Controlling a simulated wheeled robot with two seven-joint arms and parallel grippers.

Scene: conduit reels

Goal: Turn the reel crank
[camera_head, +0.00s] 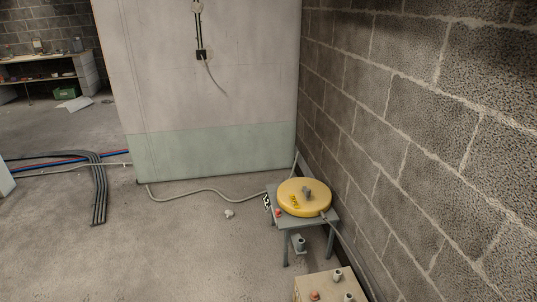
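A round yellow reel (301,208) lies flat on a small grey table (293,222) by the right-hand block wall. A small grey upright piece (307,192) stands near the middle of its top; it may be the crank, but it is too small to tell. Dark markings show on the yellow top. A small red knob (278,212) sits at the table's left front corner. Neither of my grippers is in the view.
A box with a tan top (328,287) and small knobs stands at the bottom edge, in front of the table. A grey hose (205,191) runs along the floor to the table. Dark conduits (99,190) lie at the left. The middle floor is mostly clear.

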